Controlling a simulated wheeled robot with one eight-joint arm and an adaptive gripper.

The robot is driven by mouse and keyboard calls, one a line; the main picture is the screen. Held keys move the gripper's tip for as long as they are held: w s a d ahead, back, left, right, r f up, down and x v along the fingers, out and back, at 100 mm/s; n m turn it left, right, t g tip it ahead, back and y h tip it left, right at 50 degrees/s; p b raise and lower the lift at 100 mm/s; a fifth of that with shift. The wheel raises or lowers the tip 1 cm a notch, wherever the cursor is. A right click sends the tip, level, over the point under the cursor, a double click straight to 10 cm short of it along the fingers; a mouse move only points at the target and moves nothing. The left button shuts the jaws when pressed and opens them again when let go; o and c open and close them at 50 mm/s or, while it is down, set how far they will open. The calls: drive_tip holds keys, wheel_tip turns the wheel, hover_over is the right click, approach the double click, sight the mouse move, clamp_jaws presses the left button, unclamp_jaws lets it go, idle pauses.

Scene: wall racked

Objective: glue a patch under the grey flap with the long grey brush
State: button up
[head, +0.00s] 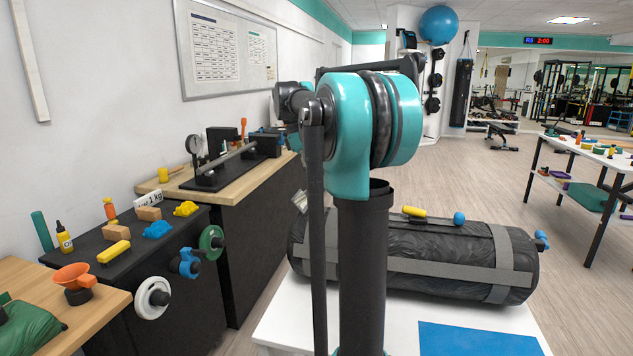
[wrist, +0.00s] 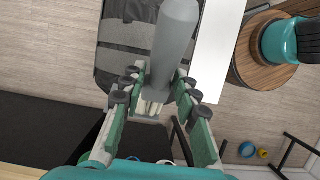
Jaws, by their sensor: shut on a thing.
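My gripper (wrist: 157,92) is shut on the long grey brush (wrist: 173,45) in the wrist view. Its thick grey handle points to the top of the picture, and pale bristles (wrist: 151,106) show between the fingers. In the head view my own arm hides the gripper. A black bag with grey bands (head: 450,270) lies on its side on a white table. It also shows beyond the brush in the wrist view (wrist: 118,68), apparently below the gripper. I cannot tell which grey piece is the flap, and no patch or glue can be made out.
A yellow-handled thing (head: 414,211) and a blue ball (head: 459,218) are on or behind the bag's top. A blue mat (head: 475,340) lies in front of the bag. Left, a black cabinet (head: 150,245) carries small items, with knobs on its front. Floor is clear right of the bag.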

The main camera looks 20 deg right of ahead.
drive_tip(key=w+d, duration=0.2)
drive_tip(key=w, duration=0.1)
drive_tip(key=w+d, duration=0.1)
drive_tip(key=shift+w, duration=0.35)
idle(0.8)
drive_tip(key=shift+s+a, duration=0.5)
drive_tip(key=shift+s, duration=0.3)
drive_tip(key=shift+s+a, duration=0.55)
drive_tip(key=shift+s, duration=0.2)
drive_tip(key=shift+s+a, duration=0.5)
drive_tip(key=shift+s, duration=0.3)
drive_tip(key=shift+s+d+r, duration=0.5)
drive_tip(key=shift+d+r, duration=0.25)
drive_tip(key=shift+s+d+r, duration=0.5)
drive_tip(key=shift+d+r, duration=0.2)
drive_tip(key=shift+d, duration=0.05)
drive_tip(key=shift+s+d+r, duration=0.5)
drive_tip(key=shift+d+r, duration=0.25)
